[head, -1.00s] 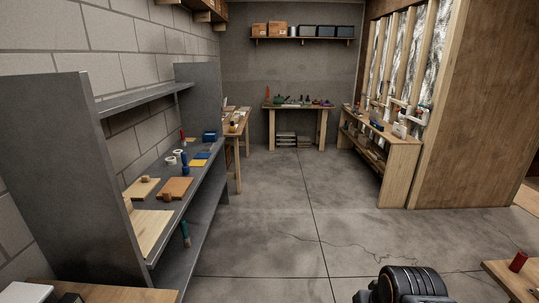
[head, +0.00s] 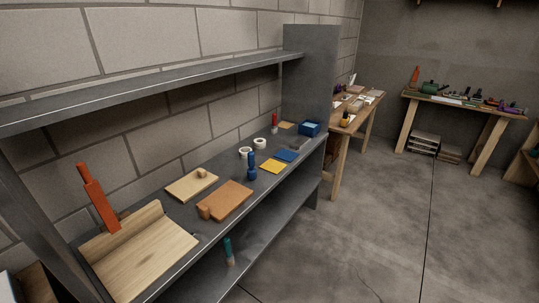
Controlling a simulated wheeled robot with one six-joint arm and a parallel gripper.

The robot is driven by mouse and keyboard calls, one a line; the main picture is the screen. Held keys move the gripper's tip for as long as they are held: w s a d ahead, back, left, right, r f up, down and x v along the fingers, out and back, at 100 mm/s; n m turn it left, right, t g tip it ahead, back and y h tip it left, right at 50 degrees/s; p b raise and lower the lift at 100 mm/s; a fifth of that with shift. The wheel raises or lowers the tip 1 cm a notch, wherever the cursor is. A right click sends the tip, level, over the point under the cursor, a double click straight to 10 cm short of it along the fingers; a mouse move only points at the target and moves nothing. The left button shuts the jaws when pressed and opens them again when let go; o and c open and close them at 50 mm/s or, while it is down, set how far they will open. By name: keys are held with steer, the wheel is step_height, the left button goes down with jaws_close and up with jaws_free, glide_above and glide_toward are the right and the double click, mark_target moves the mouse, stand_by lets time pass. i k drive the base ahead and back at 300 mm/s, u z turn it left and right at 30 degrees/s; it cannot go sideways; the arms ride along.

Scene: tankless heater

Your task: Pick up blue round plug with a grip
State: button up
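A small upright blue object (head: 252,166) with a narrowed middle stands on the grey shelf unit's middle shelf (head: 165,205). It looks like the blue round plug with a grip, but it is too small to be sure. It stands near the shelf's front edge, between the orange-brown board and the yellow square. My gripper is not in view.
Floor (head: 350,225) to the right is clear.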

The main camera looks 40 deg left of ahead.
mark_target(252, 172)
steer(key=u, duration=0.25)
steer(key=i, duration=1.8)
steer(key=u, duration=1.5)
steer(key=i, duration=0.95)
steer(key=u, duration=1.45)
steer(key=i, duration=0.5)
steer(key=u, duration=0.3)
